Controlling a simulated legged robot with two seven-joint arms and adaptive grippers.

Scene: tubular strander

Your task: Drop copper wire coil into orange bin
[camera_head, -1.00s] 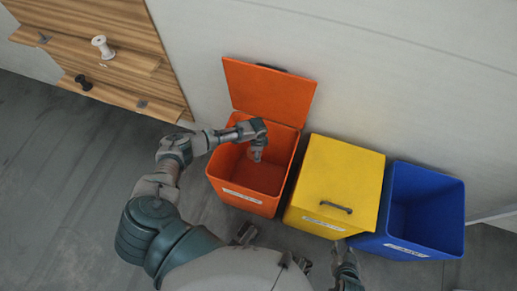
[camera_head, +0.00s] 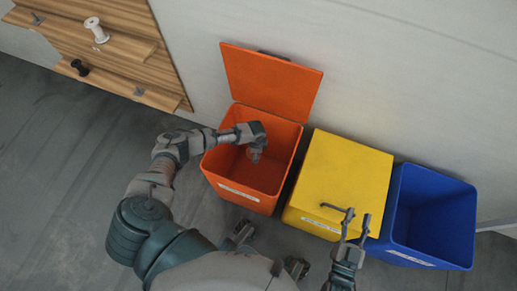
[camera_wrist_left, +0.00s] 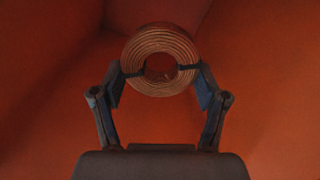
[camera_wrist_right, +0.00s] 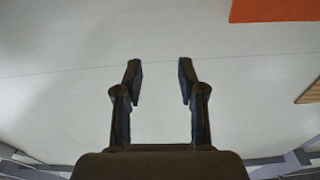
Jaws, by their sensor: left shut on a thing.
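The orange bin (camera_head: 283,180) stands at the centre of the head view with its lid (camera_head: 271,80) raised against the wall. My left gripper (camera_head: 255,155) reaches over its opening, pointing down inside. In the left wrist view, the left gripper (camera_wrist_left: 160,85) is shut on the copper wire coil (camera_wrist_left: 160,42), one finger on each side, with orange walls all around. The coil is hard to make out in the head view. My right gripper (camera_head: 357,226) is open and empty in front of the yellow bin; its two spread fingers also show in the right wrist view (camera_wrist_right: 160,82).
A wooden shelf board (camera_head: 135,30) with a white spool (camera_head: 96,29) and a black spool (camera_head: 79,67) is at upper left.

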